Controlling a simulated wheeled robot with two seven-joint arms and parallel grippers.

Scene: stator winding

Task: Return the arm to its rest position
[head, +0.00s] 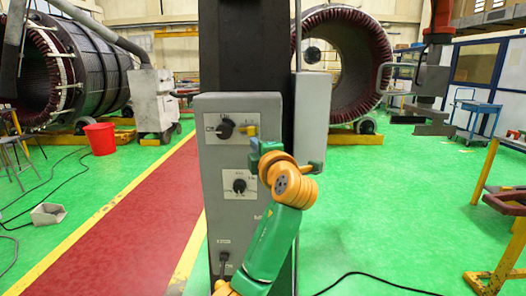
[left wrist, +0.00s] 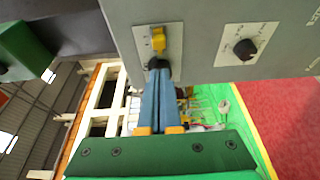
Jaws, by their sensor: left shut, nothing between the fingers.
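My left arm comes up from the bottom of the head view, and its left gripper (head: 256,146) is at the upper right part of the front of the grey control box (head: 220,104). In the left wrist view, the two blue fingers of the left gripper (left wrist: 158,72) lie together with nothing between them. Their tips are close to the yellow switch handle (left wrist: 158,40) and its black base. Whether they touch it I cannot tell. The yellow handle also shows in the head view (head: 247,130). My right gripper is not in view.
The box carries a black upper knob (head: 225,129) and a lower knob (head: 239,185), and stands against a dark column (head: 240,45). Large stators (head: 75,75) stand behind.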

